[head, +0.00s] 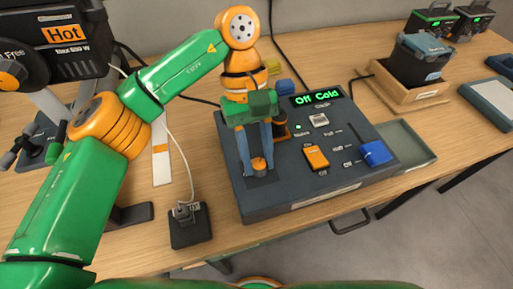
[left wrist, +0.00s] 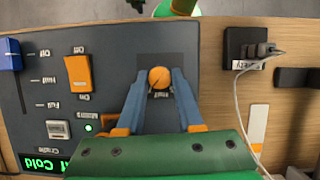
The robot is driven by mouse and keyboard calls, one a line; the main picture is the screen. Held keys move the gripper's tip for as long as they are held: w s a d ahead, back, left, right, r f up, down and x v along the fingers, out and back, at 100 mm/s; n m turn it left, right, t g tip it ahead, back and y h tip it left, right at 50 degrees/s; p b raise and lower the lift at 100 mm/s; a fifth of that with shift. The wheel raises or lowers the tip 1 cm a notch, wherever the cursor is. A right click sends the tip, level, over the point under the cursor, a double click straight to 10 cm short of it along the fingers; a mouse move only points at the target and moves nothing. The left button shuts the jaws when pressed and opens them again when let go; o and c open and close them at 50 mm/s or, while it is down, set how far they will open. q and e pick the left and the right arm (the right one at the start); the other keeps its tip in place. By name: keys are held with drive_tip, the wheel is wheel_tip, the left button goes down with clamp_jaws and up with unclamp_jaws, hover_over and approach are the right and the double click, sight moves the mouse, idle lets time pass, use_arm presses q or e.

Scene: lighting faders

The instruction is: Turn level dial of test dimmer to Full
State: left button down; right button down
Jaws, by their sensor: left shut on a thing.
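The test dimmer is a dark grey panel (head: 285,195) on the wooden bench. Its green display (head: 316,97) reads "Off Cold". A blue slider-like control (head: 376,153) sits at the "Off" mark of a scale with Half and Full; the left wrist view shows it too (left wrist: 10,55). My left gripper (head: 259,160) points down over the panel's near left part. Its blue fingers are shut on an orange round knob (left wrist: 159,78), one on each side. The label by this knob is partly hidden, and I cannot read its setting. My right gripper is not in view.
An orange rocker switch (head: 316,158), a pale button (head: 319,119) and a lit green lamp (head: 298,127) are on the panel. A black socket box (head: 190,228) with a white cable stands left. A lamp marked "Hot" (head: 65,35) and a wooden tray (head: 403,92) stand behind.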

use_arm(q)
drive_tip(key=m+y+p, duration=0.1)
drive_tip(key=m, duration=0.1)
drive_tip(key=m+y+p, duration=0.1)
drive_tip(key=m, duration=0.2)
drive_tip(key=shift+d+r, duration=0.1)
drive_tip(key=shift+d, duration=0.1)
drive_tip(key=shift+d+m+y+p, duration=0.1)
drive_tip(key=shift+m+y+p, duration=0.85)
drive_tip(key=shift+m, duration=1.35)
drive_tip(key=c, duration=0.6)
unclamp_jaws()
drive_tip(key=shift+o, duration=0.2)
